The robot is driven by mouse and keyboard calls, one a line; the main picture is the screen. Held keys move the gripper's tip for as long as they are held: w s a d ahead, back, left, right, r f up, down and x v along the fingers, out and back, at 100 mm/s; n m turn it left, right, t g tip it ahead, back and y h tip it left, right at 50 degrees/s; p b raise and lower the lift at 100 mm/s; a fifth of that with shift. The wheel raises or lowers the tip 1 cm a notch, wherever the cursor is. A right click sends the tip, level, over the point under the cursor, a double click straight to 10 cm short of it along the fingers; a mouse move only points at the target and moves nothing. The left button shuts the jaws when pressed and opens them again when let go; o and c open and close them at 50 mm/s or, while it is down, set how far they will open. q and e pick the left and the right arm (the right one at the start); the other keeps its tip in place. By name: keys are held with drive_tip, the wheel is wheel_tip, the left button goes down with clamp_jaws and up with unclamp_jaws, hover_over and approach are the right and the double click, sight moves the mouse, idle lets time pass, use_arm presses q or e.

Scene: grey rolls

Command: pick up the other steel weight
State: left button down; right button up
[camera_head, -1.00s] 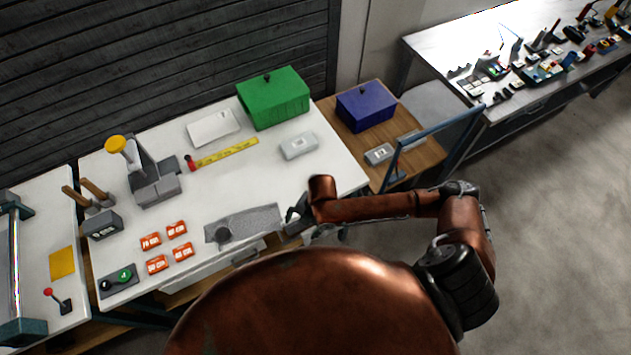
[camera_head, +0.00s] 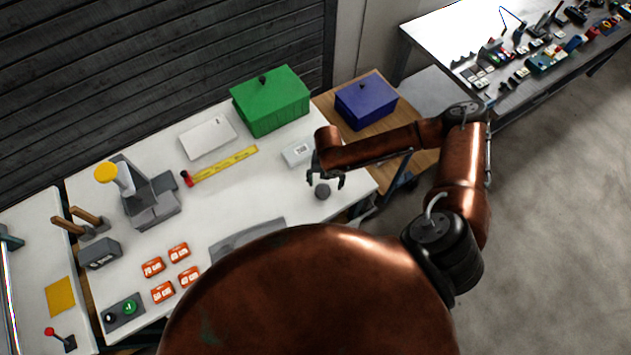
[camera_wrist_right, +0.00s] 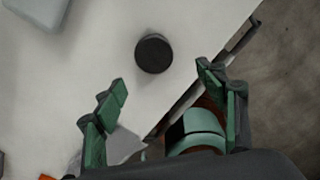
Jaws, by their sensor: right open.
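A steel weight (camera_head: 322,191), a small dark round cylinder, stands on the white table (camera_head: 225,185) near its right edge. It also shows in the right wrist view (camera_wrist_right: 153,54), just beyond the fingertips and in line with the gap between them. My right gripper (camera_head: 327,181) is open and empty above the table, its two fingers spread close to the weight. In the right wrist view the green-padded fingers (camera_wrist_right: 160,76) do not enclose the weight. No second weight can be made out. My left gripper is not in view.
A light grey box (camera_head: 297,152) stands behind the right gripper. A green box (camera_head: 270,103) and a blue box (camera_head: 365,103) are farther back. A yellow ruler (camera_head: 225,165) and several orange labelled blocks (camera_head: 162,292) lie left. My body partly hides a grey mat (camera_head: 245,238).

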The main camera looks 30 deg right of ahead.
sight(323, 190)
drive_tip(key=shift+w+d+f, duration=0.15)
drive_tip(key=shift+f, duration=0.6)
drive_tip(key=shift+w+a+f+p, duration=0.1)
drive_tip(key=shift+f+p, duration=0.05)
drive_tip(key=shift+f, duration=0.5)
drive_tip(key=shift+w+a+f+p, duration=0.1)
drive_tip(key=shift+f+p, duration=0.05)
drive_tip(key=shift+f, duration=0.45)
drive_tip(key=f, duration=0.2)
drive_tip(key=shift+w+f, duration=0.3)
drive_tip(key=shift+w, duration=0.05)
drive_tip(key=shift+f, duration=0.35)
drive_tip(key=shift+s+f, duration=0.1)
drive_tip(key=shift+f, duration=0.1)
drive_tip(key=c, duration=1.5)
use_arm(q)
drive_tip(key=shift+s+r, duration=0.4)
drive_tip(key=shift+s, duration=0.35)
use_arm(e)
clamp_jaws()
